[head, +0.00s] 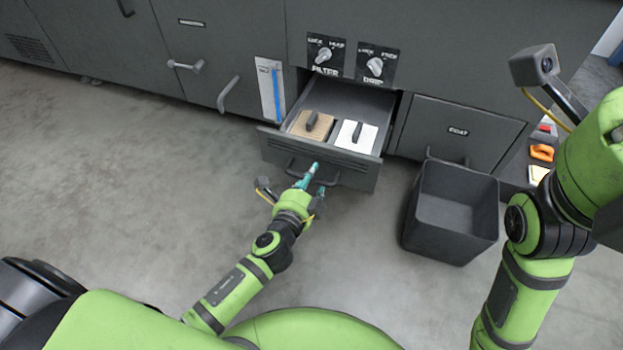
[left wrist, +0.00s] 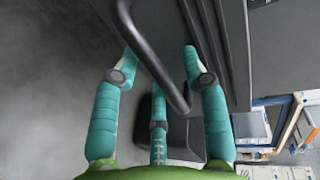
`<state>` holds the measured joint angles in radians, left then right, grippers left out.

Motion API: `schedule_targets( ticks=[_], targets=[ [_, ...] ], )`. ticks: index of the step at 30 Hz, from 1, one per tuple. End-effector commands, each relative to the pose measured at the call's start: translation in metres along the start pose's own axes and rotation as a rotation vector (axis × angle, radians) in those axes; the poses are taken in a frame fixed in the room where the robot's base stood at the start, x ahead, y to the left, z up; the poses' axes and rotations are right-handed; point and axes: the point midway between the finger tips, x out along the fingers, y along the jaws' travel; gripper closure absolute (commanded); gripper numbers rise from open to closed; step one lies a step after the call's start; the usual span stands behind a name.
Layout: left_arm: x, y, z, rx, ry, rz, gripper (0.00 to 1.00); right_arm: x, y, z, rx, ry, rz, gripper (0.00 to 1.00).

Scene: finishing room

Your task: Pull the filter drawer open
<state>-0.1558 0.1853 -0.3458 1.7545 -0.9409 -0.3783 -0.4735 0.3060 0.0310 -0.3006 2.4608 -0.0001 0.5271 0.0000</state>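The grey filter drawer (head: 275,146) is pulled well out of the cabinet, under the knob labelled FILTER. Inside lie a brown panel (head: 303,127) and a white panel (head: 367,138), each with a dark grip. The drawer's dark bar handle (head: 343,181) is on its front and also shows in the left wrist view (left wrist: 150,52). My left gripper (head: 317,178) is at this handle. In the left wrist view its teal fingers (left wrist: 162,55) are spread, with the bar passing between them and gaps visible. My right gripper is out of view; only its arm shows.
An open grey bin (head: 437,240) stands on the floor right of the drawer. Two knobs (head: 323,54) (head: 375,66) sit above it. A closed door labelled COAT (head: 440,133) is to the right. The floor at left is clear.

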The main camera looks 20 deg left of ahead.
Motion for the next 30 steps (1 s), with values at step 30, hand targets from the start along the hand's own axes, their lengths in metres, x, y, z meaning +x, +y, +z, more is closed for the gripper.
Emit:
schedule_targets(
  ticks=[30],
  targets=[
    [-0.117, 0.0, 0.0, -0.002, 0.0, 0.0, 0.56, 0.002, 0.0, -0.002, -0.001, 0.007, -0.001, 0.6]
  ],
)
